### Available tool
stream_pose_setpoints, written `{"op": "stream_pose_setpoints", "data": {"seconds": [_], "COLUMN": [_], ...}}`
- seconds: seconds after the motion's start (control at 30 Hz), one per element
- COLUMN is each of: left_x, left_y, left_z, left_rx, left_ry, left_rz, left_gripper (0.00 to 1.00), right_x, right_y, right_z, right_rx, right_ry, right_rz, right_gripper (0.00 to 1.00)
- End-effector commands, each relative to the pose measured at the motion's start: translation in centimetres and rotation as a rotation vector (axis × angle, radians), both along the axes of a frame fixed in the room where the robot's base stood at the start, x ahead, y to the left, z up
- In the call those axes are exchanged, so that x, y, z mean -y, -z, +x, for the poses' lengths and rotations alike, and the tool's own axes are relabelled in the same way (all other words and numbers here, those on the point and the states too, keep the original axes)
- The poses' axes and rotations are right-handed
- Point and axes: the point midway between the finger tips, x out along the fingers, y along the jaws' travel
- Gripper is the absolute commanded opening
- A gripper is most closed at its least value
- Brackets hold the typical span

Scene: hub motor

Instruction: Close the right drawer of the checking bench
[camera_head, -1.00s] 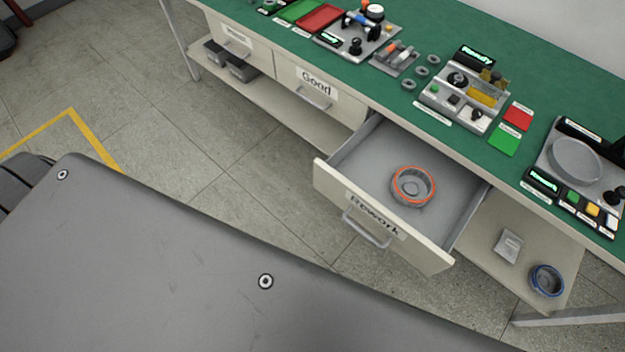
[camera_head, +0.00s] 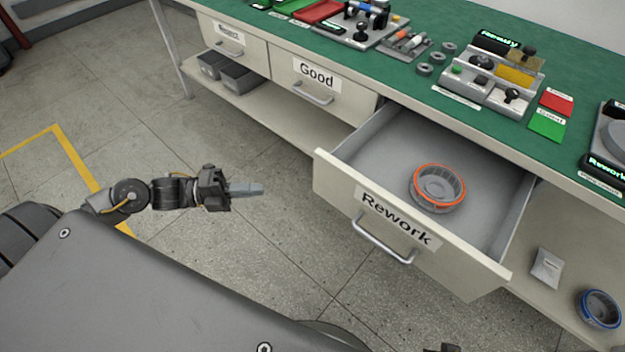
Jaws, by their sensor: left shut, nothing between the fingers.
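The right drawer (camera_head: 340,190), labelled Rework, stands pulled well out of the checking bench (camera_head: 420,105). A bar handle (camera_head: 383,240) is on its front. A grey round part with an orange ring (camera_head: 438,188) lies in the drawer. My left gripper (camera_head: 262,189) is shut and empty, in the air left of the drawer front and apart from it. My right gripper is not visible; only a small dark piece shows at the bottom edge.
The Good drawer (camera_head: 345,98) and the drawer left of it (camera_head: 240,50) are shut. Grey bins (camera_head: 243,77), a blue-ringed part (camera_head: 600,308) and a small pale item (camera_head: 547,267) are on the lower shelf. Floor before the bench is clear.

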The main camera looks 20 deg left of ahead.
Motion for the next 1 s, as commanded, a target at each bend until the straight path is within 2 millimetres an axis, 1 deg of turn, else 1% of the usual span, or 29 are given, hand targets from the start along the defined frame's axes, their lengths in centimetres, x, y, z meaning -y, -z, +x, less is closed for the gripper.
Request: {"op": "stream_pose_setpoints", "data": {"seconds": [0.17, 0.6, 0.7, 0.8, 1.0], "left_x": [1.5, 9.2, 9.4, 9.7, 10.0], "left_y": [-0.1, -0.2, -0.1, 0.0, 0.0], "left_z": [0.8, 4.9, 6.5, 7.4, 8.4], "left_rx": [0.001, 0.0, -0.001, -0.002, -0.002], "left_ry": [-0.002, -0.004, -0.006, -0.005, -0.005], "left_rz": [-0.004, -0.005, -0.003, -0.002, -0.002], "left_gripper": [0.0, 0.0, 0.0, 0.0, 0.0], "right_x": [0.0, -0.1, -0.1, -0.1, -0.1], "right_y": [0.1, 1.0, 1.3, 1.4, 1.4], "right_z": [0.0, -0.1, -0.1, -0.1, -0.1], "right_rx": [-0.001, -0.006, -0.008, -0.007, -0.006], "right_ry": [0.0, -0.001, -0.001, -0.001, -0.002], "right_rz": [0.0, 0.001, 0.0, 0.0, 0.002], "right_gripper": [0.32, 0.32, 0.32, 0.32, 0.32]}}
